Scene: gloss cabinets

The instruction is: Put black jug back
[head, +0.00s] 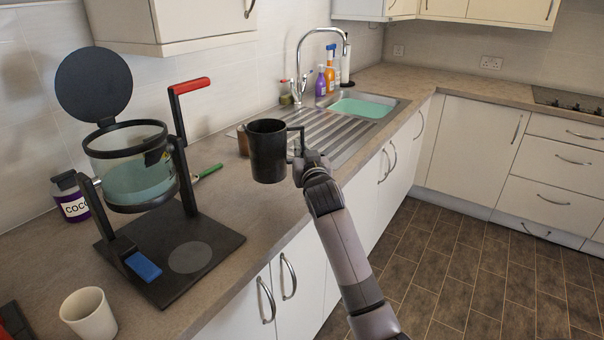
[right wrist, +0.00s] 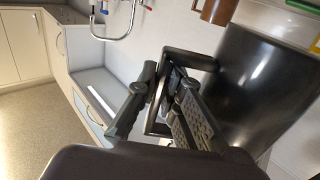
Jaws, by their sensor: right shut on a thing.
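The black jug (head: 268,152) is upright in the head view, in front of the counter edge and the sink's draining board. Its square handle (head: 297,132) points right. My right gripper (head: 304,160) is shut on that handle. In the right wrist view the jug (right wrist: 268,88) fills the right side, and my right gripper's fingers (right wrist: 165,105) close around the handle. A black stand (head: 205,245) with a round grey pad on its base stands on the counter to the left of the jug. My left gripper is not in view.
The stand carries a clear vessel (head: 135,180) with teal liquid and a raised black lid (head: 93,85). A white cup (head: 88,315) and a cocoa jar (head: 70,198) are nearby. A brown container (head: 243,140) is behind the jug. The sink (head: 362,105) is beyond.

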